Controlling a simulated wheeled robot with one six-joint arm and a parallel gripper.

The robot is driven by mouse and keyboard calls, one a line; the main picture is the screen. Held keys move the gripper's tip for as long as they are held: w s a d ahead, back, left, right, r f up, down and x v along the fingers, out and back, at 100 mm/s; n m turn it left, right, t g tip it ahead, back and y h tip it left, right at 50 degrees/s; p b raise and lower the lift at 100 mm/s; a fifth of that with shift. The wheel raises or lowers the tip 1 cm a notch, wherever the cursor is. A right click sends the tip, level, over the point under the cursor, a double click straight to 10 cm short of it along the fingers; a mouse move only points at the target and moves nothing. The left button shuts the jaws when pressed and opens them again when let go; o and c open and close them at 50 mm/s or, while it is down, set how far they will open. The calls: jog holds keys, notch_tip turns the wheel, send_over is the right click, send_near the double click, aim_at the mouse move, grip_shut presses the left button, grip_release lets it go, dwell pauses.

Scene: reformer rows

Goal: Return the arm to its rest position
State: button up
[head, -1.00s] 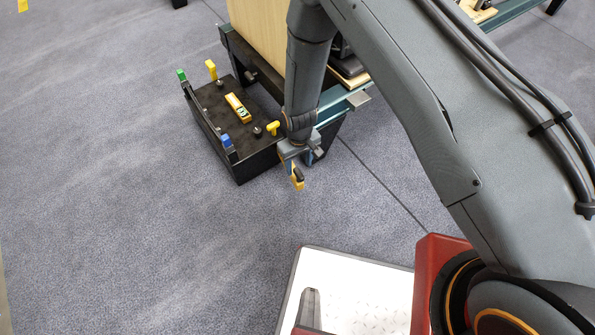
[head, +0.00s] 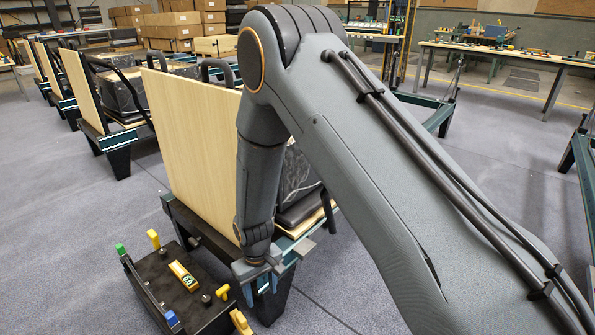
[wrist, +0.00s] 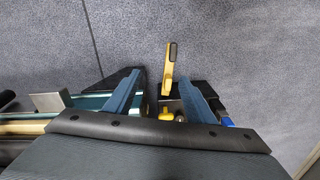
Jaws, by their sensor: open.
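My gripper (head: 262,283) hangs from my arm near the front end of the closest reformer (head: 200,140), at the right of a low black box (head: 185,300). In the wrist view its two blue fingers (wrist: 160,82) stand apart with a gap between them. A yellow handle with a dark tip (wrist: 168,72) shows in line with that gap; I cannot tell how far beyond the fingers it lies. It also shows at the bottom of the head view (head: 241,322). My arm is bent, with its elbow high and its forearm pointing down.
A tall wooden board (head: 195,150) stands upright on the reformer, close beside my forearm. The box carries yellow, green and blue fittings. More reformers (head: 105,130) stand in a row behind. A workbench (head: 500,55) is at the back right. The grey floor (head: 60,220) is open at left.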

jog(key=s+d+r+m, duration=0.15)
jog(key=d+r, duration=0.35)
jog(key=r, duration=0.6)
jog(key=s+d+r+m, duration=0.1)
jog(key=s+d+r, duration=0.3)
jog(key=r, duration=0.8)
jog(key=s+d+r+m, duration=0.2)
jog(key=s+d+r, duration=1)
jog(key=s+r, duration=0.15)
jog(key=d+r+m+p, duration=0.3)
jog(key=d+r+p, duration=0.5)
jog(key=p, duration=1)
jog(key=shift+s+d+r+p, duration=0.15)
jog(key=shift+d+r+p, duration=0.15)
jog(key=shift+d+r, duration=0.15)
